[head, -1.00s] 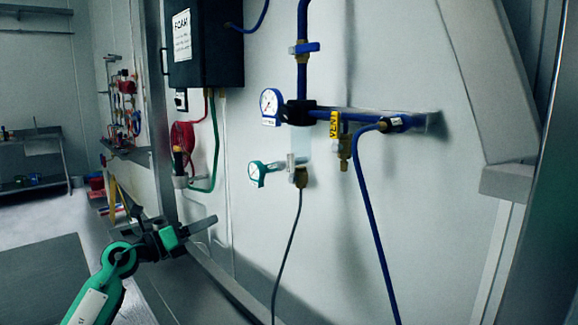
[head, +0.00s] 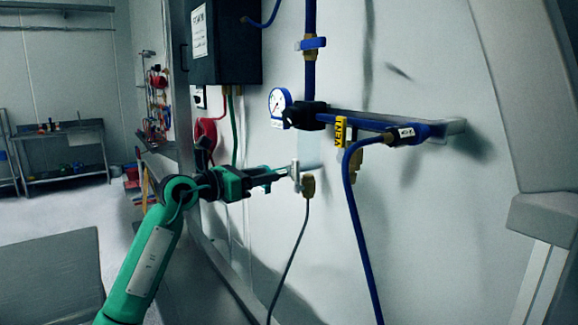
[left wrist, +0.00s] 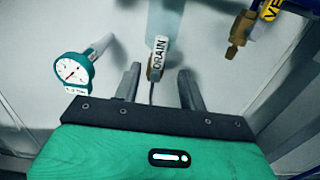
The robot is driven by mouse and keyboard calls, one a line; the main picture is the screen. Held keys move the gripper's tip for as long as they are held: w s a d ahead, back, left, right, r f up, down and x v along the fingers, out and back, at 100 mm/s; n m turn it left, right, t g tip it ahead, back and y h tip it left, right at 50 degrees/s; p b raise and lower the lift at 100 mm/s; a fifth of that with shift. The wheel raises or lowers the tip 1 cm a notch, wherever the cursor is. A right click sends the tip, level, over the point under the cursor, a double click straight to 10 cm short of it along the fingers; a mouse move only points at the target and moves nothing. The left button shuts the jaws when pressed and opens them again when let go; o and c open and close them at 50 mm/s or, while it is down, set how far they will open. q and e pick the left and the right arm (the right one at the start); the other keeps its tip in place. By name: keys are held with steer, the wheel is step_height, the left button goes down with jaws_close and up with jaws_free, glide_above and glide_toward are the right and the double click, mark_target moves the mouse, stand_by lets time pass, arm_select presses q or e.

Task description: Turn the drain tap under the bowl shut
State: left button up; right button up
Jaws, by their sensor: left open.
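The drain tap (head: 296,176) sits under the clear bowl (head: 310,150), with a brass fitting (head: 308,187) and a thin dark hose below. In the left wrist view its handle (left wrist: 158,56) carries a DRAIN label. My left gripper (head: 284,173) is at the tap in the head view, its fingertips partly overlapping it. In the left wrist view the open fingers (left wrist: 160,86) lie on either side of the handle's line, with gaps showing; I cannot tell whether they touch it. My right gripper is not in view.
A teal gauge (left wrist: 74,70) sits close left of the fingers. The yellow VENT valve (head: 341,132) and a blue hose (head: 359,235) are to the right. A blue gauge (head: 280,102) is above. A black box (head: 222,42) hangs upper left.

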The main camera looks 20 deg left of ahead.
mark_target(293, 169)
arm_select(q)
steer(key=p+x, duration=0.1)
steer(key=x, duration=0.5)
steer(key=shift+w+r, duration=0.1)
steer(key=shift+w+d, duration=0.5)
steer(key=shift+w, duration=0.05)
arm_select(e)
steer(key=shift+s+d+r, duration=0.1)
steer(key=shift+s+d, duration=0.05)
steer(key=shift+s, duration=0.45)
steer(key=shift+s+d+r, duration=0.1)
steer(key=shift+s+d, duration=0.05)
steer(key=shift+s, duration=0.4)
arm_select(q)
steer(key=c, duration=0.9)
jaws_close()
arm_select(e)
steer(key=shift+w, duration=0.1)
